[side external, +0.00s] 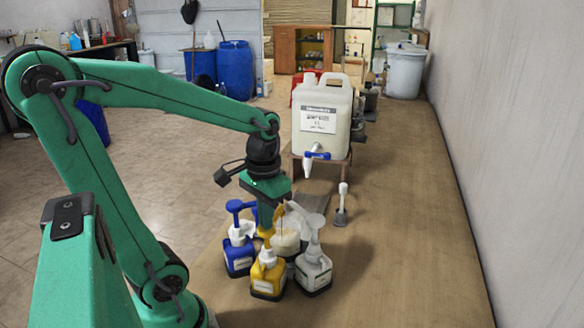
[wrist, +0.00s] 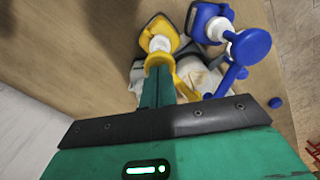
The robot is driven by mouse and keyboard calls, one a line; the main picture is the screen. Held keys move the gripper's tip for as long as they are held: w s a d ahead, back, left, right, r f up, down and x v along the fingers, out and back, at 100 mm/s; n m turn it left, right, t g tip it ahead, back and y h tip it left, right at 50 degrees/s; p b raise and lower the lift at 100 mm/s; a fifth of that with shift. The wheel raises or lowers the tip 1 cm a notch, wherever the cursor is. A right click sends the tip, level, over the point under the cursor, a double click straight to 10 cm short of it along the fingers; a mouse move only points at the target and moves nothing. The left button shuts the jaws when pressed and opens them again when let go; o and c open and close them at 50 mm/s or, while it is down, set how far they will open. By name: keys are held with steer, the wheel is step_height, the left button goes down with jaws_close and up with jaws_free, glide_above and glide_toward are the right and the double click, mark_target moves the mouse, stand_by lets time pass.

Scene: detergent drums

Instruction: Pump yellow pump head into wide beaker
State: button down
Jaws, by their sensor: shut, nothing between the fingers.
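The yellow bottle (side external: 268,278) stands at the front of the bottle cluster in the side view. In the wrist view the yellow bottle (wrist: 160,28) lies just beyond my fingertips, and its yellow pump head (wrist: 160,60) is partly hidden by them. My gripper (wrist: 158,72) is shut and empty, pointing down with its tips at the pump head; whether they touch cannot be told. In the side view my gripper (side external: 266,225) is right behind the bottle's top. A wide cream-filled vessel (side external: 286,240), probably the wide beaker, stands behind the yellow bottle, partly hidden.
A blue pump bottle (side external: 239,252) stands close on the left and a white pump bottle (side external: 314,270) close on the right. A large jug with a tap (side external: 322,125) stands behind. A small white-necked item (side external: 341,208) stands apart. The bench right of the cluster is clear.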

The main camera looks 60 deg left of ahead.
steer(key=shift+f, duration=1.45)
steer(key=shift+r, duration=2.9)
steer(key=shift+r, duration=0.1)
steer(key=shift+r, duration=2.9)
steer(key=d+f+m+t, duration=0.2)
steer(key=d+m+t, duration=0.1)
steer(key=d+t, duration=0.2)
steer(key=shift+s+d+f+t, duration=0.3)
steer(key=shift+s+d+f, duration=0.1)
steer(key=shift+d, duration=0.55)
